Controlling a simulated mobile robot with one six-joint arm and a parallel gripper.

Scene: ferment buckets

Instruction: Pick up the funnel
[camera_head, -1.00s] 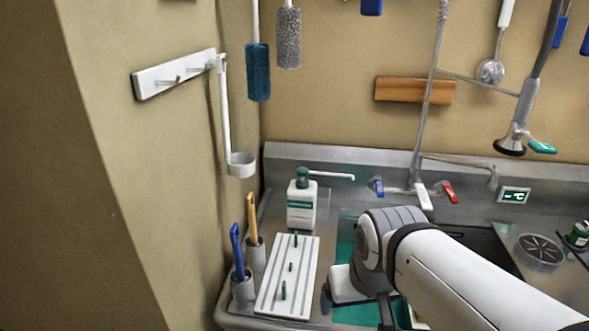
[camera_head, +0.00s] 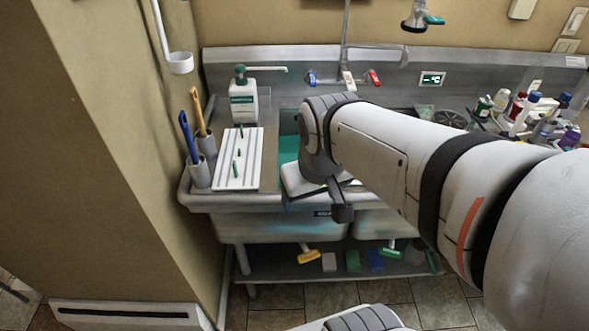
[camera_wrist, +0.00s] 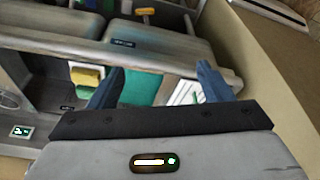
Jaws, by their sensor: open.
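I cannot make out a funnel in either current view. My gripper (camera_wrist: 160,70) is open in the wrist view, its two blue-grey fingers wide apart with nothing between them. The sink unit's front rail, a teal panel (camera_wrist: 141,88) and the white ribbed rack (camera_wrist: 183,93) show beyond and between the fingers. In the head view my arm reaches over the sink from the right and hides part of the basin; its wrist end is near the front edge.
The white ribbed rack (camera_head: 237,172) lies left on the sink unit, beside a soap bottle (camera_head: 243,97) and two brush holders (camera_head: 199,172). Several bottles crowd the right end. A lower shelf (camera_head: 290,270) holds brushes and blocks. Tiled floor (camera_head: 275,297) shows in front.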

